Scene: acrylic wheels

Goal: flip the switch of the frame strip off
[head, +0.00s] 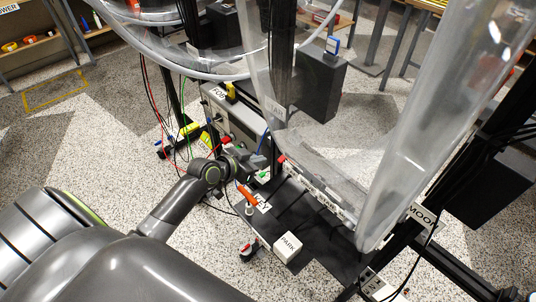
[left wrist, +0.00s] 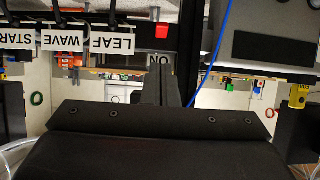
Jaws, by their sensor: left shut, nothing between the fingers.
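A red switch (head: 282,159) sits at that end, close to the fingertips. The red switch (left wrist: 162,31) shows above that label, apart from the fingers. Labels reading LEAF (left wrist: 113,46) and WAVE (left wrist: 62,42) hang to its left. Which way the switch is tilted cannot be told. My right gripper is not in view.
Large clear acrylic wheels (head: 405,120) rise beside and above the strip. A grey box (head: 232,118) and loose cables stand behind the gripper. A blue cable (left wrist: 213,50) runs right of the fingers. A white box (head: 288,247) lies at the near side. Speckled floor is free at left.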

